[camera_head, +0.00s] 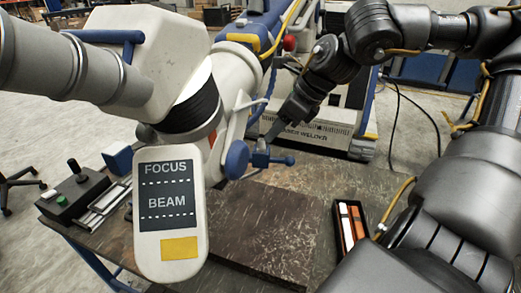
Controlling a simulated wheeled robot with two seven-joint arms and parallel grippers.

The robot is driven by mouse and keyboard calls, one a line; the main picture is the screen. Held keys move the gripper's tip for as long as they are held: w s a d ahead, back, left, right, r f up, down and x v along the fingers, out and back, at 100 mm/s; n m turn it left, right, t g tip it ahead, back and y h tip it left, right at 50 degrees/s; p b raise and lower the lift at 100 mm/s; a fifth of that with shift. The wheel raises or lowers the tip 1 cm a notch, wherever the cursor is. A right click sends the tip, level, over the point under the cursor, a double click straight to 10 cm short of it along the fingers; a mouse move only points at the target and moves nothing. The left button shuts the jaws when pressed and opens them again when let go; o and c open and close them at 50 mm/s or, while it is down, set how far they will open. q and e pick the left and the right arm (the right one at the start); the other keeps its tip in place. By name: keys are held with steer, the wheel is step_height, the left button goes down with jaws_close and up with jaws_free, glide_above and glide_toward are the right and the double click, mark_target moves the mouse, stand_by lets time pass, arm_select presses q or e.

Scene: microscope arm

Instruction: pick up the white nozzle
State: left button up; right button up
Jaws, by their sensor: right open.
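A narrow black tray (338,232) lies on the table at the lower middle right. It holds a white piece (344,211) and orange pieces (347,234); the white piece may be the white nozzle, but it is too small to be sure. My right gripper (271,133) is open and points down beside the blue knob of the microscope arm, well up and to the left of the tray. I cannot tell whether it touches the knob. My left gripper is not in view.
The large white microscope arm (226,85) with its FOCUS/BEAM panel (168,205) fills the left and hides part of the table. A dark mat (250,225) lies left of the tray. A black control box (74,192) stands at the table's left. A welder cabinet (325,125) stands behind.

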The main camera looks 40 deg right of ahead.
mark_target(262, 140)
steer(key=shift+a+f, duration=0.1)
steer(key=p+x, duration=0.1)
steer(key=x, duration=0.1)
steer(key=p+x, duration=0.1)
steer(key=x, duration=0.1)
steer(key=shift+w+r, duration=0.25)
steer(key=shift+w, duration=0.1)
steer(key=shift+w+f, duration=0.15)
steer(key=shift+f, duration=0.3)
jaws_close()
